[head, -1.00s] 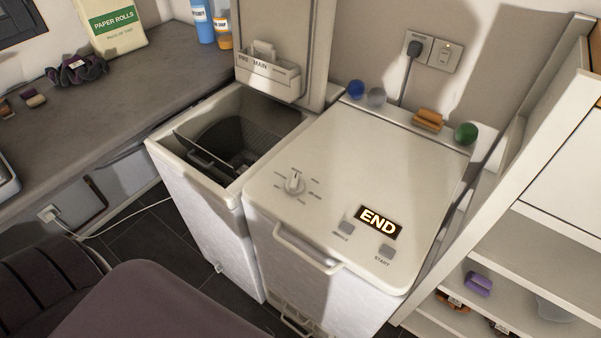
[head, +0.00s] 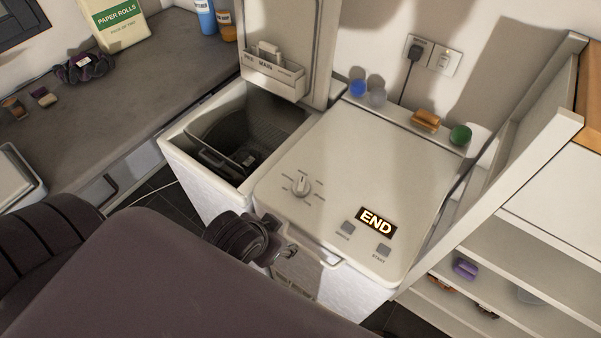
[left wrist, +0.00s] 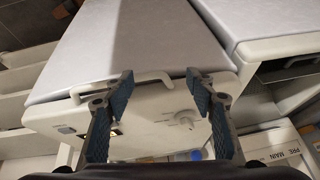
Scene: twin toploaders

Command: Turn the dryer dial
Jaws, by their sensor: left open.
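The dryer appears to be the right-hand white toploader (head: 345,150), its lid shut and its display (head: 376,221) lit with "END". Its dial (head: 301,184) is a small white knob ringed by marks on the top's left part; it also shows in the left wrist view (left wrist: 185,118). My left gripper (head: 296,262) is low at the dryer's front, beside the front handle (head: 300,243) and short of the dial. In the left wrist view my left gripper (left wrist: 160,88) has its blue-padded fingers wide apart with nothing between them. My right gripper is out of view.
The other toploader (head: 180,147) stands left with its lid raised and drum exposed. Several small items, including a green ball (head: 460,134), sit along the dryer's back ledge. Shelves (head: 520,250) close off the right side; a grey counter (head: 110,100) is at left.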

